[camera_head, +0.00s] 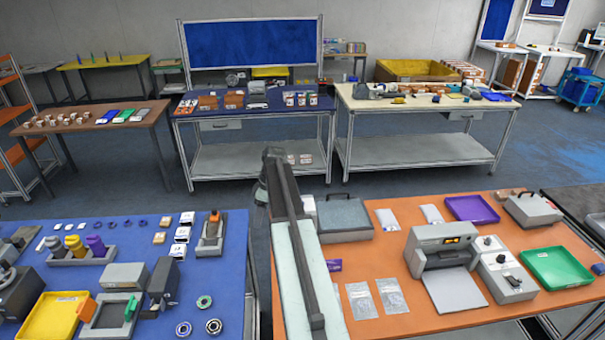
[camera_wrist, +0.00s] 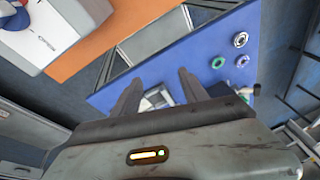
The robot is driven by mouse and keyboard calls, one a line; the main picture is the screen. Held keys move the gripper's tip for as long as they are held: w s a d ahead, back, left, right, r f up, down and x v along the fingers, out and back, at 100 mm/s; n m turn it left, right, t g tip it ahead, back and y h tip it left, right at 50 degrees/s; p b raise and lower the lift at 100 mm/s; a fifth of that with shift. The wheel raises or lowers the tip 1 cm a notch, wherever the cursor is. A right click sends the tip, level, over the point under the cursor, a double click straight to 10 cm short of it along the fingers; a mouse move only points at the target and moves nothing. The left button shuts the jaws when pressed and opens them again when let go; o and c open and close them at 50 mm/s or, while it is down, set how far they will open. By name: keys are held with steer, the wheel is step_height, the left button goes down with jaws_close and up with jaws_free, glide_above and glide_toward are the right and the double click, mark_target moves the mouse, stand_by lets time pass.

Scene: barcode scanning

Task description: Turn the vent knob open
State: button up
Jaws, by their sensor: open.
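Which knob is the vent knob cannot be told at this size. In the wrist view, a pale box (camera_wrist: 45,40) with small print carries a blue and red round part (camera_wrist: 14,14), cut off by the top left corner; I cannot tell if it is the same box. My gripper (camera_wrist: 160,90) is open and empty, its fingers apart from this box. My arm crosses the orange table's left part.
Green (camera_head: 556,268) and purple (camera_head: 472,208) trays, a grey case (camera_head: 344,216) and flat clear bags (camera_head: 391,297) lie on the orange table. A blue table (camera_head: 236,262) at left holds rings and fixtures. A floor gap separates the tables.

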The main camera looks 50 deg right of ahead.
steer(key=s+d+r+n+t+p, duration=0.15)
steer(key=d+r, duration=0.25)
steer(key=d, duration=0.6)
steer(key=s+d+r+n+p, duration=0.2)
steer(key=s+d+r, duration=0.15)
steer(key=d, duration=0.75)
steer(key=b+x, duration=0.7)
steer(key=x, duration=0.1)
steer(key=shift+a, duration=0.45)
steer(key=shift+r, duration=0.1)
